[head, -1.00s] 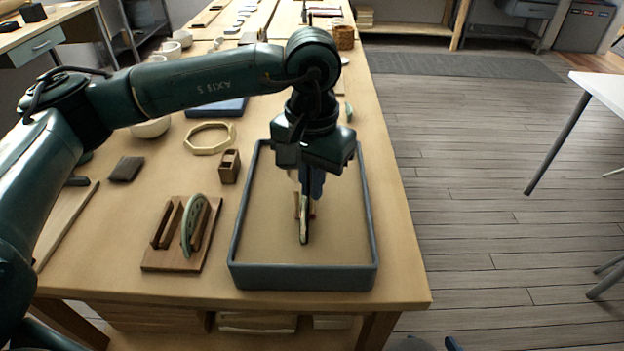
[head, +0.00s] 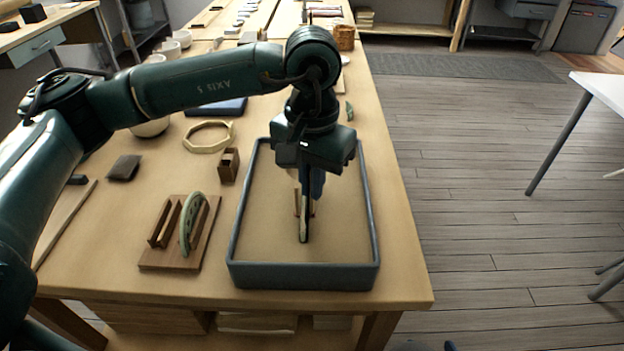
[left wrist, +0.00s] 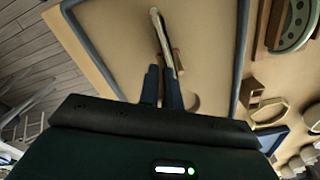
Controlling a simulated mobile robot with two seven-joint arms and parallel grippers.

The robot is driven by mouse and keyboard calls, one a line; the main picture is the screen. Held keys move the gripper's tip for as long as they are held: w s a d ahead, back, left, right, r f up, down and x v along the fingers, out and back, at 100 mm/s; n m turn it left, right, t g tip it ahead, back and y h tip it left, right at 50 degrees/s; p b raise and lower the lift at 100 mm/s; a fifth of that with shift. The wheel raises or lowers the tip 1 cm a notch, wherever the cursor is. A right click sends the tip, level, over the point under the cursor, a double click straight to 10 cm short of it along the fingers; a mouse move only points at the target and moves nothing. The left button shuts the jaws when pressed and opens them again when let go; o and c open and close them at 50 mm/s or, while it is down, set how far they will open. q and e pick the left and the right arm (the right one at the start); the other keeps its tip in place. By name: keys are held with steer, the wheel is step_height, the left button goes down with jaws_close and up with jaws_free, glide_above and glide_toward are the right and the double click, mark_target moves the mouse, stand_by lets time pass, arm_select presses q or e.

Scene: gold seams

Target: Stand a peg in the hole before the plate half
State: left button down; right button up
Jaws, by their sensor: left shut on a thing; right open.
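My left gripper (head: 311,190) is shut on a thin pale plate half (head: 304,222), seen edge-on and upright over the sand in the grey tray (head: 305,276). In the left wrist view the held plate half (left wrist: 165,40) runs away from the fingers. Small brown wooden pieces (head: 298,203) show close beside it, partly hidden; I cannot tell whether they are pegs, nor whether they touch it. No hole can be made out. Another green plate half (head: 187,228) stands in a wooden rack (head: 170,258). Blue tips of my right gripper (head: 432,347) barely show at the bottom edge.
A small wooden box (head: 228,166) stands between rack and tray, with a yellowish ring (head: 208,138) behind it. A dark block (head: 125,168) lies farther left. The tray's raised walls surround the left gripper. Bare table lies in front of the rack.

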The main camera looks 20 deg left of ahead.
arm_select(q)
steer(key=shift+b, duration=0.3)
steer(key=shift+f+b, duration=0.4)
steer(key=shift+f, duration=0.05)
stand_by(1.2)
steer(key=shift+r, duration=0.1)
steer(key=shift+r+p, duration=1.35)
steer(key=shift+r, duration=1.2)
